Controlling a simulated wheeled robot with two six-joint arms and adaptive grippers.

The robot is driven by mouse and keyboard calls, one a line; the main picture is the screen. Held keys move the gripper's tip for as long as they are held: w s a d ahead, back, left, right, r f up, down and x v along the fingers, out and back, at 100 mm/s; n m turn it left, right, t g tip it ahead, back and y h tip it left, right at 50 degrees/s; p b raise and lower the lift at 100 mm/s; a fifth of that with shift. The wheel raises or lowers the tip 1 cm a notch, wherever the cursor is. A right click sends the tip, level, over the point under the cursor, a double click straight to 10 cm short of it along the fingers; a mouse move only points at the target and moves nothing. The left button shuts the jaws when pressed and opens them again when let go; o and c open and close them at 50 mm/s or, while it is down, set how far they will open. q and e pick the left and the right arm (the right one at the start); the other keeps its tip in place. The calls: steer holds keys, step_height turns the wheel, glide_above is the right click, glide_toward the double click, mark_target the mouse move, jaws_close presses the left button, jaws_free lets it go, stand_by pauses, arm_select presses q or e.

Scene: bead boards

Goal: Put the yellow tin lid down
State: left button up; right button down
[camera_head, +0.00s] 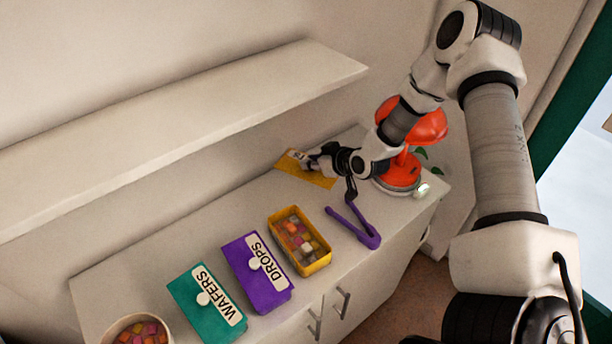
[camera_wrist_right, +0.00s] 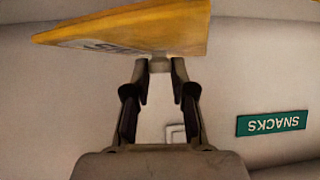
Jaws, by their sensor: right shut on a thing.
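The yellow tin lid (camera_head: 291,166) is at the back of the cabinet top, near the wall and left of the orange lamp. My right gripper (camera_head: 316,163) is at the lid and partly covers it. In the right wrist view the lid (camera_wrist_right: 185,30) spans the top, with part of a white label showing. The fingertips (camera_wrist_right: 160,66) are shut on the small knob of the lid. I cannot tell whether the lid touches the surface. The open yellow tin (camera_head: 322,264) holds several coloured sweets and stands nearer the front. My left gripper is not in view.
A purple DROPS tin (camera_head: 245,275), a teal WAFERS tin (camera_head: 192,307) and a bowl (camera_head: 108,329) stand left of the yellow tin. Purple tongs (camera_head: 362,233) lie right of it. The orange lamp (camera_head: 402,175) is close to my right wrist. A shelf (camera_head: 200,112) overhangs behind.

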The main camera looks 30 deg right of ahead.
steer(key=shift+w+a+r, duration=0.1)
steer(key=shift+w+r, duration=0.05)
steer(key=shift+w, duration=0.8)
steer(key=f+p, duration=0.1)
steer(key=f, duration=0.1)
steer(key=f+p, duration=0.1)
steer(key=f, duration=0.3)
steer(key=shift+w+f+p, duration=0.3)
steer(key=shift+p, duration=0.1)
steer(key=shift+w+f, duration=0.15)
steer(key=shift+f, duration=0.35)
steer(key=c, duration=1)
jaws_free()
steer(key=shift+r, duration=0.15)
